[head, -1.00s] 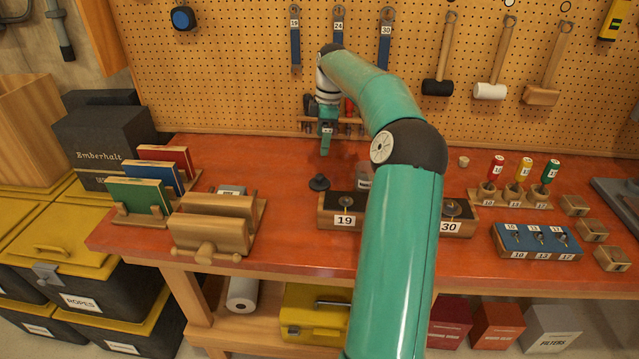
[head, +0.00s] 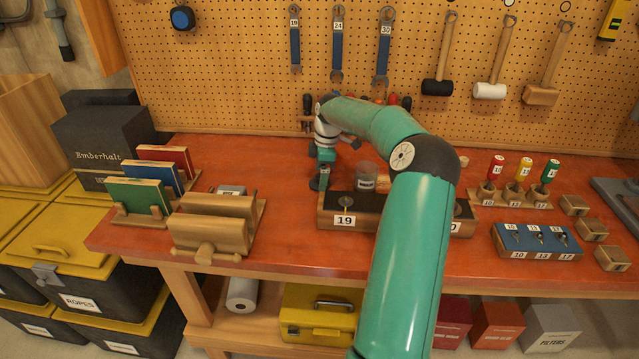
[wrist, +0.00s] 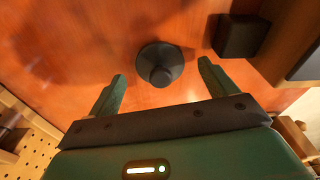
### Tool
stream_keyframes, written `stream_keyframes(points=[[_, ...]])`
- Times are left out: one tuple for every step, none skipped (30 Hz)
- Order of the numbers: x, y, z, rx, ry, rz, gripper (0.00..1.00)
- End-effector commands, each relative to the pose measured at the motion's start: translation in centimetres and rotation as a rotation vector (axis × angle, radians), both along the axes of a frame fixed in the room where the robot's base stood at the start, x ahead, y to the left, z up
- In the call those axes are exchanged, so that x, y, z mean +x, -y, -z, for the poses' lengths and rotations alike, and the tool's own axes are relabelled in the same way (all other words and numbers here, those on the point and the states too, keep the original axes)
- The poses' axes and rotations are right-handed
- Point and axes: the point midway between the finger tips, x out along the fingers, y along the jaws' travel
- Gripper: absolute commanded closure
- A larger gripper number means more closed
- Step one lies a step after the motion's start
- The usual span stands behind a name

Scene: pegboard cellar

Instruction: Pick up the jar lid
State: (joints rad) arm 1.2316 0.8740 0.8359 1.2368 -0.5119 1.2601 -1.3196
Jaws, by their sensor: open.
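The jar lid is a dark grey disc with a round knob on top (wrist: 160,66). It lies flat on the orange bench, knob up. In the head view the lid (head: 314,185) is mostly hidden behind my gripper (head: 323,186). In the wrist view my gripper (wrist: 162,72) is open and empty, its two green fingers pointing down over the bench. The lid shows between and just beyond the fingertips, and I see no contact.
A wooden block marked 19 (head: 344,220) sits close to the right of the lid. A dark square piece (wrist: 237,36) shows near the lid in the wrist view. Wooden racks (head: 215,222) stand to the left. The pegboard (head: 240,80) rises behind. Bare bench lies left of the lid.

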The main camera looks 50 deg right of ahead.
Motion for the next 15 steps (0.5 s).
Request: stream_keyframes(points=[[0.11, -0.18, 0.79, 0.003, 0.001, -0.001, 0.16], [0.14, -0.21, 1.07, 0.002, 0.001, -0.001, 0.16], [0.16, -0.22, 1.3, 0.001, 0.001, -0.001, 0.16], [0.17, -0.22, 1.39, 0.001, 0.001, -0.002, 0.16], [0.18, -0.22, 1.43, -0.001, 0.001, -0.002, 0.16], [0.19, -0.21, 1.42, -0.001, 0.001, -0.001, 0.16], [0.19, -0.21, 1.4, -0.001, 0.001, -0.001, 0.16], [0.18, -0.2, 1.4, -0.001, 0.001, -0.001, 0.16], [0.18, -0.2, 1.4, -0.001, 0.001, -0.001, 0.16], [0.18, -0.2, 1.4, -0.001, 0.001, -0.001, 0.17], [0.18, -0.2, 1.4, -0.001, 0.001, -0.001, 0.23], [0.19, -0.21, 1.39, -0.001, 0.001, -0.001, 0.31], [0.19, -0.21, 1.39, -0.001, 0.001, -0.001, 0.37], [0.19, -0.21, 1.39, -0.001, 0.001, -0.001, 0.43], [0.19, -0.21, 1.39, -0.001, 0.001, -0.001, 0.51]])
